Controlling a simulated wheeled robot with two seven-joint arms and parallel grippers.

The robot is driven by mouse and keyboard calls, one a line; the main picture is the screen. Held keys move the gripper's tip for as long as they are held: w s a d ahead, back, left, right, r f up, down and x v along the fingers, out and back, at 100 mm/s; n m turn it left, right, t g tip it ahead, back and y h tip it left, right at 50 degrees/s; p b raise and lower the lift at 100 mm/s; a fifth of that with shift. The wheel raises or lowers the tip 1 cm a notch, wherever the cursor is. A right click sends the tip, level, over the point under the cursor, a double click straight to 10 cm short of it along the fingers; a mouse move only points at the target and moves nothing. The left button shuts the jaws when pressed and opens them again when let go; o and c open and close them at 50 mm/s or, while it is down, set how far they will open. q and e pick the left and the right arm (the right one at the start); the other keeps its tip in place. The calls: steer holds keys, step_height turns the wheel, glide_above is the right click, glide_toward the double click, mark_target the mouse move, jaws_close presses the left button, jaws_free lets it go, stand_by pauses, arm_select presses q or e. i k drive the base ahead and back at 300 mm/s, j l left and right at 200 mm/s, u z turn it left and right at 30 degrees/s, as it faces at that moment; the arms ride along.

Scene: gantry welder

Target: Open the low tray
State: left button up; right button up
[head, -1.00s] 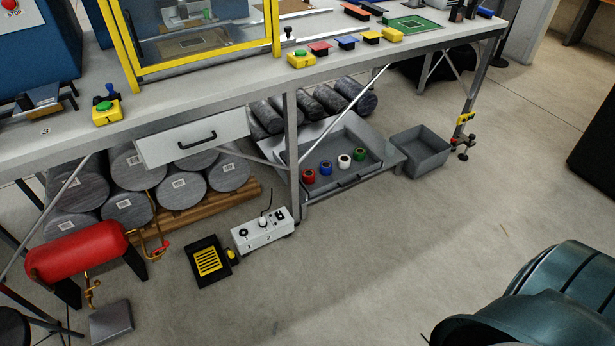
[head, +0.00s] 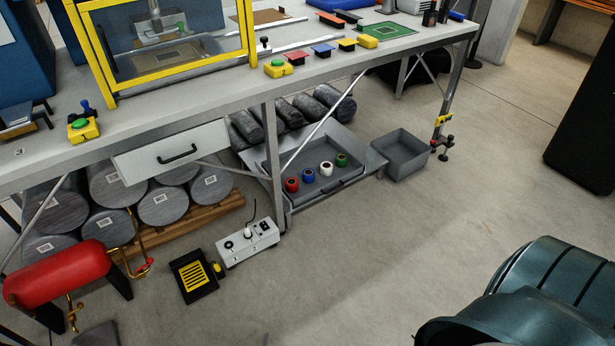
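The low tray (head: 322,152) is a grey shallow tray under the workbench, right of a bench leg. A dark handle (head: 347,184) is on its front edge. Inside stand a red roll (head: 292,185), a blue roll (head: 309,175), a white roll (head: 326,168) and a green roll (head: 342,160). Its inside shows from above; how far it is slid out I cannot tell. A diagonal brace crosses in front of its left part. Neither gripper is in view, so nothing of mine is seen touching the tray.
A closed white drawer (head: 172,150) hangs under the bench (head: 210,106). A grey bin (head: 400,155) stands right of the tray. A white control box (head: 248,243), a black-and-yellow pedal (head: 194,275) and a red tank (head: 55,272) are at front left. Floor before the tray is clear.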

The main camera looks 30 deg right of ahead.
mark_target(323, 149)
steer(key=z, duration=1.2)
steer(key=i+z, duration=0.35)
steer(key=i, duration=0.2)
steer(key=i+j+z, duration=0.15)
steer(key=i+z, duration=0.2)
steer(key=i, duration=0.2)
steer(key=i+j+z, duration=0.35)
steer(key=i, duration=0.15)
steer(key=l, duration=0.1)
